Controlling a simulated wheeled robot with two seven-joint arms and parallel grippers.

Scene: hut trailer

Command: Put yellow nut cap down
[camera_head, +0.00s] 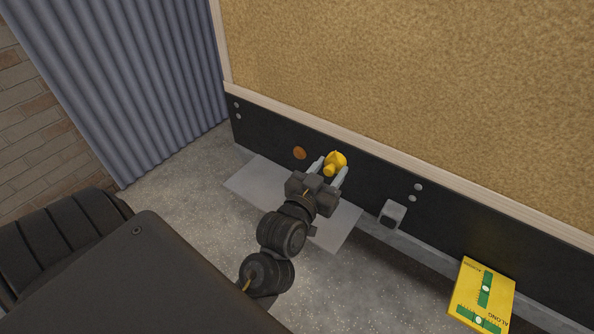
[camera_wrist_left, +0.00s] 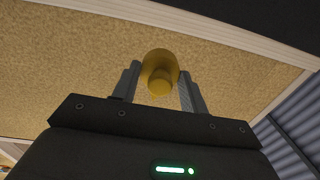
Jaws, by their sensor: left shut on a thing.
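The yellow nut cap (camera_head: 337,160) is between the fingertips of my left gripper (camera_head: 331,172), near the black lower strip of the trailer wall. In the left wrist view the cap (camera_wrist_left: 159,72) shows as a round yellow piece with a narrower stub facing the camera. My left gripper (camera_wrist_left: 158,88) is shut on it, with one grey finger on each side. I cannot tell whether the cap touches the wall or anything beneath it. My right gripper is not in view.
A grey flat plate (camera_head: 258,181) lies below the gripper. An orange-brown disc (camera_head: 300,153) is on the black strip (camera_head: 440,205). A small grey box (camera_head: 392,214) and a yellow-green level card (camera_head: 484,294) are to the right. Corrugated blue-grey cladding (camera_head: 130,80) stands at left.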

